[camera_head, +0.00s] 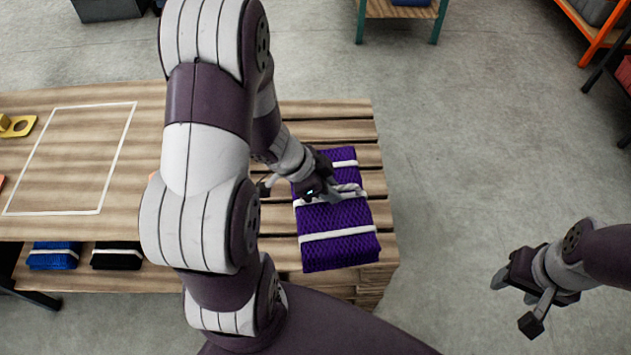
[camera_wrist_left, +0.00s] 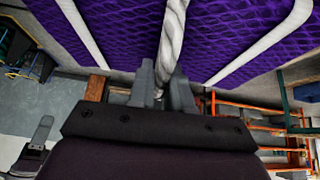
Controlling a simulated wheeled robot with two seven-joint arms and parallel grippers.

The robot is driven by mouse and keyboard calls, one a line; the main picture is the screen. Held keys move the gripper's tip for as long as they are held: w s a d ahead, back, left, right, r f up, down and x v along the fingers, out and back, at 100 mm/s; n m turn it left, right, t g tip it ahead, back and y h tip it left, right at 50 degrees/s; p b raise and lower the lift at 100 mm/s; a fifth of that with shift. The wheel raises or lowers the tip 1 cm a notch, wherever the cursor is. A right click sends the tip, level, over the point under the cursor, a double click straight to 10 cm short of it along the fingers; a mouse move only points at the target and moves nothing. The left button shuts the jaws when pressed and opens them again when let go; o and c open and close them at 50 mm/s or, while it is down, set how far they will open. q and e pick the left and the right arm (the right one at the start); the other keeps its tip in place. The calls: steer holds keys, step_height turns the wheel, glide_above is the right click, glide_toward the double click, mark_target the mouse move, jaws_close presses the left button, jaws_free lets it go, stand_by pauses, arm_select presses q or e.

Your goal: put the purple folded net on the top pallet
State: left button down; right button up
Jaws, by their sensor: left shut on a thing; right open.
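The purple folded net (camera_head: 338,237) lies on the right part of the wooden slatted pallet (camera_head: 357,125) in the head view. White bands cross it, and a white twisted rope runs over its middle. My left gripper (camera_head: 338,193) is over the net's middle and is shut on that rope. In the left wrist view the rope (camera_wrist_left: 173,40) passes between the fingers (camera_wrist_left: 163,85), with the purple net (camera_wrist_left: 120,35) close in front. I cannot tell whether the net rests fully on the slats. My right gripper (camera_head: 516,302) is open and empty, over the floor at the right.
A wooden table (camera_head: 60,150) with a white outlined rectangle adjoins the pallet on the left. A blue folded net (camera_head: 55,256) and a black one (camera_head: 117,256) sit below it. A yellow piece (camera_head: 17,126) lies on the table. The floor right of the pallet is clear.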

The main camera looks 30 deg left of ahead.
arm_select(q)
steer(key=shift+s+a+f+m, duration=0.1)
steer(key=shift+s+f+m, duration=0.2)
steer(key=shift+s+f, duration=0.25)
steer(key=shift+a+f+b, duration=0.2)
steer(key=shift+b, duration=0.1)
steer(key=w+a+f, duration=0.2)
steer(key=w, duration=0.1)
steer(key=w+a+f+b, duration=0.1)
steer(key=w+a+f, duration=0.1)
steer(key=w, duration=0.1)
steer(key=w+a+f+b, duration=0.1)
steer(key=w+a+f, duration=0.1)
steer(key=w, duration=0.1)
steer(key=shift+a+f, duration=0.15)
steer(key=shift+f, duration=0.15)
step_height(320, 180, down, 4)
steer(key=shift+r+b, duration=0.1)
steer(key=shift+b, duration=0.95)
arm_select(e)
step_height(320, 180, down, 6)
steer(key=shift+r, duration=0.25)
arm_select(q)
steer(key=c, duration=1.1)
jaws_free()
steer(key=shift+o, duration=0.2)
